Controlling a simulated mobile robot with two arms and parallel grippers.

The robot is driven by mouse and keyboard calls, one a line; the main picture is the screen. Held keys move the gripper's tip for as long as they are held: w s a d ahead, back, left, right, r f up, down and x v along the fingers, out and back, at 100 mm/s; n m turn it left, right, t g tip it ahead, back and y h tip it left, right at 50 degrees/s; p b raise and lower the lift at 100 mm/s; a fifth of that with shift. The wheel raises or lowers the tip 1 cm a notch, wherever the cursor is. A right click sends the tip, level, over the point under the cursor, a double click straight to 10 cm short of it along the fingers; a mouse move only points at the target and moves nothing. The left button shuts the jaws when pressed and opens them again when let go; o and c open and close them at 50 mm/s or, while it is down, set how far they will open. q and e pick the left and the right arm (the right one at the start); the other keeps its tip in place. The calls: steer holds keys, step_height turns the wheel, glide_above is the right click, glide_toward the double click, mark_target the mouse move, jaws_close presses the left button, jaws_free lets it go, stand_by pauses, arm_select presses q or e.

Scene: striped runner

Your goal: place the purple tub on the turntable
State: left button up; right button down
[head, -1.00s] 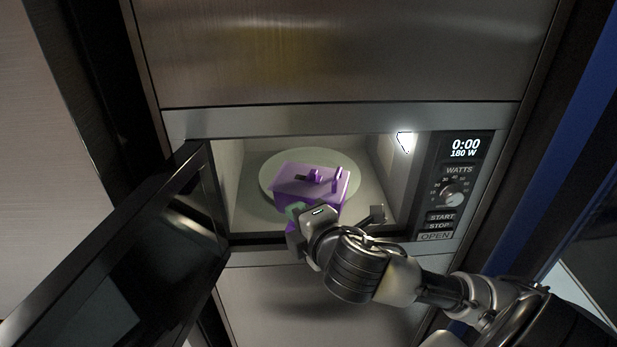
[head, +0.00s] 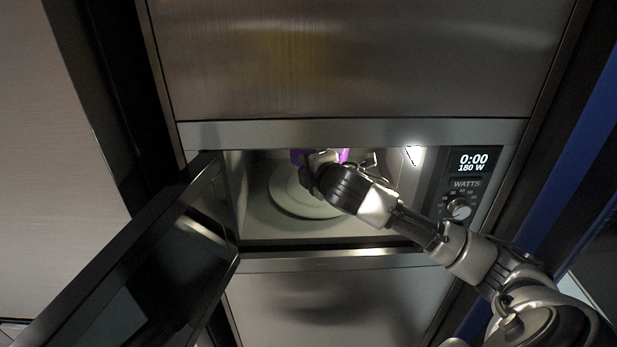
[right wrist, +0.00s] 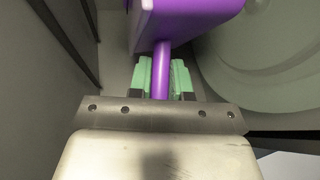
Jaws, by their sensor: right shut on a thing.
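The purple tub (head: 343,154) is inside the open microwave, mostly hidden by the cavity's top edge and my right gripper (head: 318,163). In the right wrist view, my right gripper (right wrist: 161,80) has its green fingertips shut on the handle of the purple tub (right wrist: 190,12). The pale round turntable (head: 297,207) lies on the cavity floor, partly covered by my gripper in the head view. The turntable (right wrist: 270,60) also shows at the right of the right wrist view, with the tub to its left. Contact between tub and turntable is not visible. My left gripper is not in view.
The microwave door (head: 150,265) is swung open to the left. The control panel (head: 466,185) is on the right and reads 0:00 and 180 W. The cavity floor (head: 350,228) in front is clear. A cavity wall (right wrist: 60,90) is close at the left in the right wrist view.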

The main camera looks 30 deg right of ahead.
steer(key=shift+w+d+r, duration=0.2)
steer(key=shift+w+d, duration=0.3)
steer(key=shift+w, duration=0.3)
steer(key=shift+w+d+f, duration=0.1)
steer(key=shift+w+f, duration=0.1)
steer(key=shift+f, duration=0.05)
step_height(320, 180, down, 6)
steer(key=shift+p, duration=0.75)
steer(key=shift+w+f+p, duration=0.1)
steer(key=shift+f+p, duration=0.05)
steer(key=shift+p, duration=0.15)
steer(key=shift+d+f, duration=0.1)
steer(key=shift+f, duration=0.1)
steer(key=shift+f, duration=0.1)
